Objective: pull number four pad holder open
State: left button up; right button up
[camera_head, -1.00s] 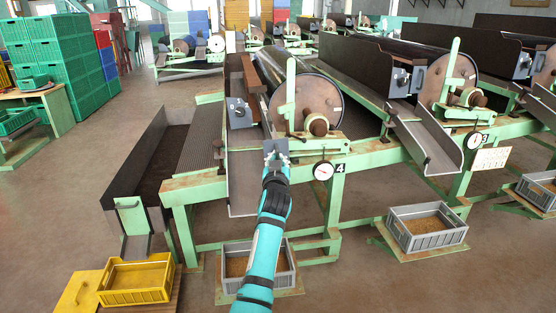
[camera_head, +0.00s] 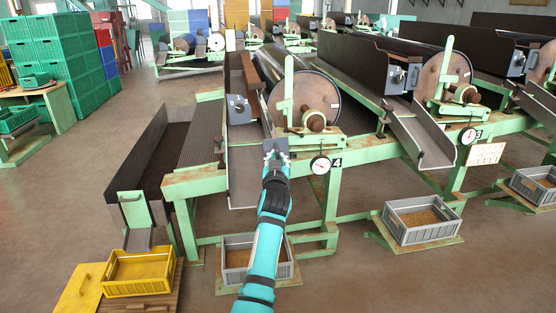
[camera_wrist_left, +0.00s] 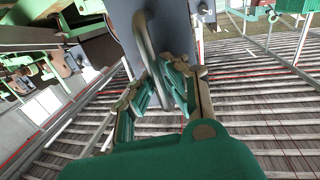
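Sorter number four, marked by a "4" sign (camera_head: 337,162), stands in the middle with its large drum (camera_head: 312,100). A small grey plate (camera_head: 276,145) is at its front, below and left of the drum hub. My left gripper (camera_head: 276,156) is right at this plate. In the left wrist view, the grey-blue plate (camera_wrist_left: 122,22) carries a curved metal handle (camera_wrist_left: 144,40). The fingers (camera_wrist_left: 165,88) are on either side of the handle's lower part. Whether they press on it is hidden. My right gripper is not in view.
A round dial (camera_head: 320,165) hangs right of my gripper. A grey crate (camera_head: 236,270) stands below, behind my forearm. A yellow crate (camera_head: 137,274) is at lower left, and another grey crate (camera_head: 422,221) at right. The green frame beam (camera_head: 205,184) runs beside the gripper. Open floor lies left.

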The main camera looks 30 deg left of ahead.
aim_at(278, 146)
pick_arm(q)
jog(key=shift+o, duration=0.8)
jog(key=shift+r, duration=0.1)
jog(key=r, duration=0.6)
jog(key=shift+w+a+r, duration=0.2)
jog(key=shift+w+r, duration=0.2)
jog(key=r, duration=0.1)
jog(key=s+r, duration=0.1)
jog(key=r, duration=0.1)
jog(key=shift+s+d, duration=0.15)
jog(key=shift+d, duration=0.1)
jog(key=shift+r, duration=0.15)
jog(key=shift+w+a, duration=0.1)
jog(key=shift+w, duration=0.25)
jog(key=shift+s, duration=0.1)
jog(key=shift+f, duration=0.2)
